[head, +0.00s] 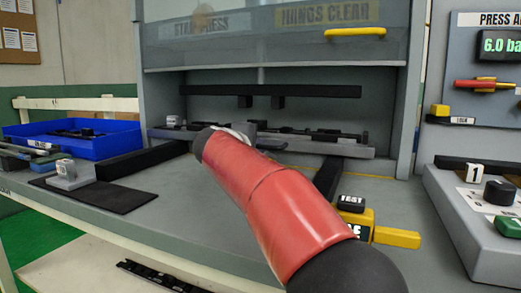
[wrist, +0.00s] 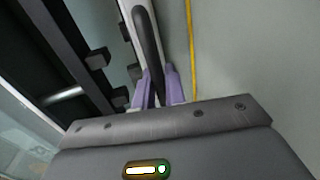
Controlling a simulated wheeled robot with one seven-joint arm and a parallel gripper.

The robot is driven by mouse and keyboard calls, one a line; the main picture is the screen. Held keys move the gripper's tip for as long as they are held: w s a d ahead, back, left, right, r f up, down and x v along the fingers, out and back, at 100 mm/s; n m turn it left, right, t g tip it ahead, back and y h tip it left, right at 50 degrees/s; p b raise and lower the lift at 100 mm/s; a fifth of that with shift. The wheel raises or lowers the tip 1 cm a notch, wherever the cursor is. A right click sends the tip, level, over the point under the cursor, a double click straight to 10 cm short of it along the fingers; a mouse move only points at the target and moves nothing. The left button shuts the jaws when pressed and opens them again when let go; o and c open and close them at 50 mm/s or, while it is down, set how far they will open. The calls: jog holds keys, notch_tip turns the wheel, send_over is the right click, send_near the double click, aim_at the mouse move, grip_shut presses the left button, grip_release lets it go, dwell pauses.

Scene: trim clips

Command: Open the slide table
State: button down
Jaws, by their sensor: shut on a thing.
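The slide table (head: 357,149) is a low grey platform with dark clip parts on it. It sits inside the press opening at the back of the bench, between two black rails. My red arm covers its middle and hides my gripper in the head view.
A raised clear guard with a yellow handle (head: 355,33) is above the opening. Black rails (head: 146,159) run forward on the bench. A blue bin (head: 78,143) and dark mat (head: 95,194) are at left. Yellow blocks (head: 397,238) and a control box (head: 480,222) are at right.

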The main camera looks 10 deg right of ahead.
jog(key=f+b+v, duration=0.1)
jog(key=v, duration=0.6)
jog(key=f+b+v, duration=0.2)
jog(key=v, duration=0.5)
jog(key=f+b+v, duration=0.1)
jog(key=v, duration=0.6)
jog(key=shift+s+a+f+b, duration=0.15)
jog(key=shift+s+a+b, duration=0.25)
jog(key=shift+s, duration=0.25)
jog(key=c, duration=1.5)
grip_release()
jog(key=p+v, duration=0.1)
jog(key=v, duration=0.6)
jog(key=shift+s+a, duration=0.15)
jog(key=shift+s, duration=0.15)
